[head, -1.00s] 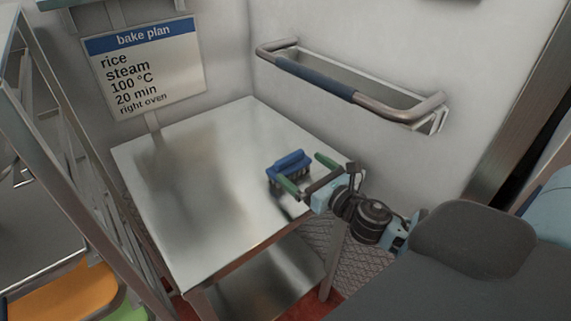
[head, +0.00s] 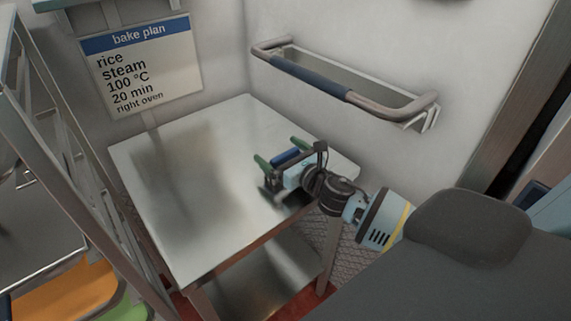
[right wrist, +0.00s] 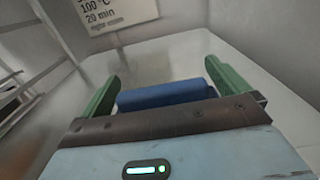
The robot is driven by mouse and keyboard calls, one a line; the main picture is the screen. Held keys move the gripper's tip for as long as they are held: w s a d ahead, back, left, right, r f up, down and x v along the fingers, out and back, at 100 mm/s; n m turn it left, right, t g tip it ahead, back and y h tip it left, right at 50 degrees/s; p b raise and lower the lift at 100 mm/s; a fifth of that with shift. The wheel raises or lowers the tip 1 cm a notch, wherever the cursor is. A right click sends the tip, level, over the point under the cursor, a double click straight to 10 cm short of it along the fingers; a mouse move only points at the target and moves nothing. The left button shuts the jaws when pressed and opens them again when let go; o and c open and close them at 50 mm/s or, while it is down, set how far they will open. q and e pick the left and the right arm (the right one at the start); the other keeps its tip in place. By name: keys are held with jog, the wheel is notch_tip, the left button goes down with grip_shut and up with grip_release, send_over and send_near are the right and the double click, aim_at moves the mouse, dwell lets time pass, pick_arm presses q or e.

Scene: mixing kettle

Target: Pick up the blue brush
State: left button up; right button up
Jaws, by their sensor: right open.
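The blue brush (head: 289,156) lies on the steel table (head: 180,225), towards its right side. My right gripper (head: 277,150) is open, with its green fingers on either side of the brush in the head view. In the right wrist view, the brush's blue handle (right wrist: 167,94) shows between the two open green fingers (right wrist: 166,82). A gap shows at the left finger; the right end of the brush is close to the right finger, and I cannot tell whether they touch. The gripper's body hides the brush's lower part. My left gripper is not in view.
A rail with a blue grip (head: 310,77) is on the wall behind the table. A bake plan sign (head: 143,70) stands at the back left. A metal rack (head: 70,170) with orange and green trays is at the left. The table's left half is clear.

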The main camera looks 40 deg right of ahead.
jog(key=c, duration=1.1)
jog(key=shift+w+r, duration=0.1)
jog(key=shift+r, duration=0.8)
notch_tip(320, 180, up, 2)
jog(key=shift+r+p, duration=0.15)
jog(key=shift+p, duration=0.35)
jog(key=s, duration=1.6)
jog(key=shift+r+b, duration=0.45)
